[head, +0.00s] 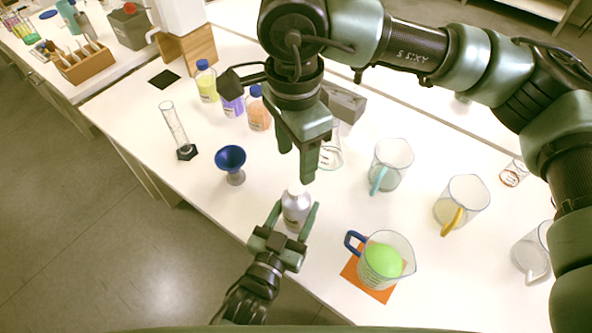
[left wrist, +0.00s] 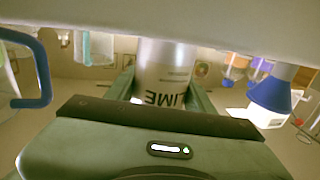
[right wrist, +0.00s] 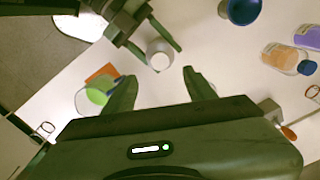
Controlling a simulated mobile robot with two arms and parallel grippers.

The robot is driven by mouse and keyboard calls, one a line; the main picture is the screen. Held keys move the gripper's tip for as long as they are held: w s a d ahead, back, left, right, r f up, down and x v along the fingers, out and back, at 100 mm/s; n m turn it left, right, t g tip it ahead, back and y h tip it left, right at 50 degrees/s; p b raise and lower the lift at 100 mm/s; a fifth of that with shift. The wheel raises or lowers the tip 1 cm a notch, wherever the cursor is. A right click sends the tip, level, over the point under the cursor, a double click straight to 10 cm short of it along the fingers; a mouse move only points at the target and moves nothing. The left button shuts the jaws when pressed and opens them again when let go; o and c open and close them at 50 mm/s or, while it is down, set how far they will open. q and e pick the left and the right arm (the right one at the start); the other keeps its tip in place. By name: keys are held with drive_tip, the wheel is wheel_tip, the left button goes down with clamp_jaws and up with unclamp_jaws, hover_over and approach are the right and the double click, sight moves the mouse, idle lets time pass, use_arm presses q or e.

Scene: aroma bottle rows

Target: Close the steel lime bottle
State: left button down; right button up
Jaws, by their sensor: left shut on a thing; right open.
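The steel lime bottle (head: 295,212) stands upright near the table's front edge. Its label with the letters "LIME" shows upside down in the left wrist view (left wrist: 165,75). My left gripper (head: 297,206) is shut around the bottle's body from the front. My right gripper (head: 296,165) hangs above and just behind the bottle, pointing down, with its jaws open and empty. In the right wrist view the bottle's pale round top (right wrist: 159,58) lies just beyond the open fingertips (right wrist: 157,80). I cannot tell whether a cap sits on it.
A blue funnel (head: 231,158) on a stand is left of the bottle. A measuring jug (head: 400,248) with green contents stands on an orange mat (head: 349,270) to the right. Blue-capped bottles (head: 206,84) and a glass cylinder (head: 173,125) stand behind. More jugs (head: 462,196) stand farther right.

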sight(291, 221)
drive_tip(key=shift+r, duration=1.5)
use_arm(q)
drive_tip(key=shift+c, duration=2.4)
unclamp_jaws()
drive_tip(key=shift+s, duration=0.1)
drive_tip(key=v, duration=0.7)
drive_tip(key=shift+s+a+b, duration=0.2)
drive_tip(key=shift+s+b, duration=0.1)
drive_tip(key=shift+b, duration=0.1)
use_arm(e)
drive_tip(key=shift+f, duration=0.4)
